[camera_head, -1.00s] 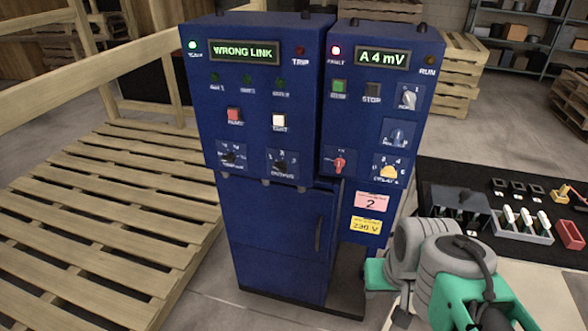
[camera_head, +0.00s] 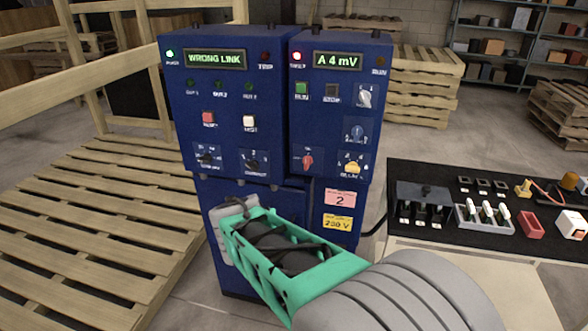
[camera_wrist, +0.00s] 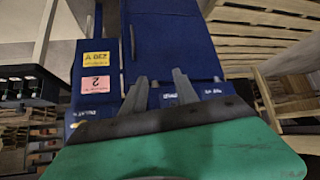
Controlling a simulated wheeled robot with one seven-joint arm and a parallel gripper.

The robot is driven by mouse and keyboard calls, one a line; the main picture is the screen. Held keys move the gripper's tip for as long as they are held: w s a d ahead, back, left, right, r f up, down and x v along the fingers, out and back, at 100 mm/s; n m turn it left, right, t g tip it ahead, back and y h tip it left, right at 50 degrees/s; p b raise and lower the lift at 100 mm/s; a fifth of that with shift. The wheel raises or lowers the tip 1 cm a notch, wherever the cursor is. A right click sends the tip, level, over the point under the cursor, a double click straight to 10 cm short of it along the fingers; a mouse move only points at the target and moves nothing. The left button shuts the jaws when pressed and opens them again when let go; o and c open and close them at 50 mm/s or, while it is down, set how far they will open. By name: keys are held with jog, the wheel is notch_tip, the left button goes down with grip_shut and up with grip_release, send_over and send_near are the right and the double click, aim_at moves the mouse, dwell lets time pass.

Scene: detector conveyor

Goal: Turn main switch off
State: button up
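The blue control cabinet has two panels. On the right panel (camera_head: 336,110) is a red rotary switch (camera_head: 308,160), with its knob about upright; its lettering is too small to read. It is the likeliest main switch. The red switch is not visible in that view.
The left display (camera_head: 215,59) reads WRONG LINK; the right display (camera_head: 338,61) reads A 4 mV. Other knobs, including a yellow one (camera_head: 352,167), sit close by. A black bench mat (camera_head: 450,175) with parts is at right. Wooden pallets (camera_head: 90,220) lie at left.

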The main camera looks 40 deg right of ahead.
jog(key=w+d+m+t+h+b, duration=0.1)
jog(key=w+d+m+h, duration=0.15)
jog(key=d, duration=0.45)
jog(key=w+d+m+t+h+b, duration=0.1)
jog(key=w+d+h, duration=0.25)
jog(key=d, duration=0.45)
jog(key=t+h, duration=0.1)
jog(key=h, duration=0.2)
send_near(306, 162)
jog(key=d, duration=0.2)
jog(key=shift+t, duration=0.3)
jog(key=x, duration=0.2)
jog(key=p+x, duration=0.1)
jog(key=x, duration=0.4)
jog(key=shift+w+f+p, duration=0.1)
jog(key=shift+w+p, duration=0.25)
jog(key=shift+w, duration=0.25)
grip_shut()
